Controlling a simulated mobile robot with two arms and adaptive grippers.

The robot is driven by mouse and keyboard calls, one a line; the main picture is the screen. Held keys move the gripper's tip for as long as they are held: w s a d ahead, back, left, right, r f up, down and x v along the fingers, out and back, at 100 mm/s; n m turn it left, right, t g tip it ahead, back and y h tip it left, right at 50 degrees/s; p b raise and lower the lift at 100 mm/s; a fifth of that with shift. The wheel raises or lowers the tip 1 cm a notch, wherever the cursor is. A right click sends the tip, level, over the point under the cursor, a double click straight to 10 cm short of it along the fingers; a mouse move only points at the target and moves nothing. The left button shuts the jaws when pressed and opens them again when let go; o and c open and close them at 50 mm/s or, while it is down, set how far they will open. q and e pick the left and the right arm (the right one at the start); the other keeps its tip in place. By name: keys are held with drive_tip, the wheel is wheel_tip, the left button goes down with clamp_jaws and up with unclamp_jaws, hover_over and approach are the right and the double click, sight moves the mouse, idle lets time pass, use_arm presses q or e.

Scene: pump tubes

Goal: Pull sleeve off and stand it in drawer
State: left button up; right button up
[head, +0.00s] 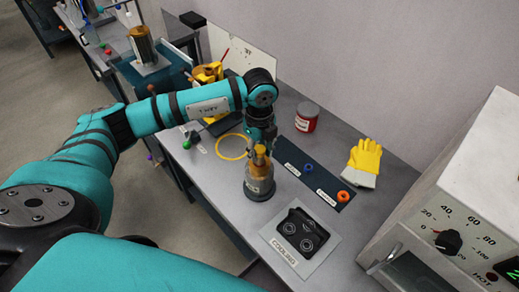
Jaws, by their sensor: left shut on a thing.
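My left gripper (259,148) points down over the bench and is shut on the narrow amber top of an upright amber sleeve (258,172). The sleeve is around a unit with a wide dark, glassy base (259,189) that stands on the bench. The fingers and the small size hide how far the sleeve sits over the unit. My right gripper is not in view. I cannot make out an open drawer.
A black holder marked COOLING (303,232) lies in front. A white heater box (470,190) stands right.

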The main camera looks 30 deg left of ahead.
sight(260, 149)
use_arm(q)
clamp_jaws()
drive_tip(key=shift+r+p, duration=0.35)
drive_tip(key=shift+r, duration=0.2)
drive_tip(key=shift+r, duration=0.15)
idle(0.5)
drive_tip(key=shift+r+p, duration=1.55)
drive_tip(key=shift+r, duration=0.7)
